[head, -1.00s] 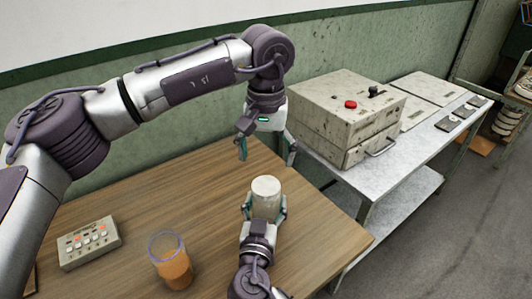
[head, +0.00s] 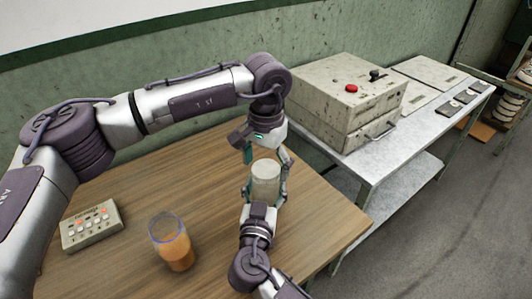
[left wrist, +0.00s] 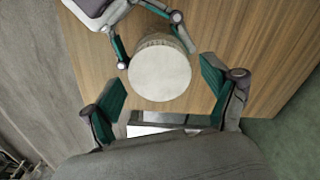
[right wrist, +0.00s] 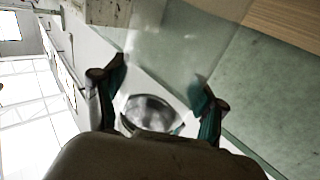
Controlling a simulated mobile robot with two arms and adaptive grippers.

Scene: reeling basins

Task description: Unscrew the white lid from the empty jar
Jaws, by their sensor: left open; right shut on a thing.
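The jar (head: 265,189) stands upright near the table's right edge, topped by its pale lid (head: 265,168). The lid shows as a round white disc in the left wrist view (left wrist: 160,72). My right gripper (head: 264,195) is shut on the jar body from the near side. My left gripper (head: 266,158) is open just above the jar, pointing down. In the left wrist view its fingers (left wrist: 163,82) stand apart, on either side of the lid's near part, with gaps to the lid. In the right wrist view, my right fingers (right wrist: 155,85) are spread; the jar is hard to make out there.
A glass with orange contents (head: 172,245) stands left of my right arm. A button box (head: 92,225) lies at the table's left. A metal bench (head: 375,165) with a worn box (head: 345,100) stands to the right. The wooden table (head: 150,190) is clear in the middle.

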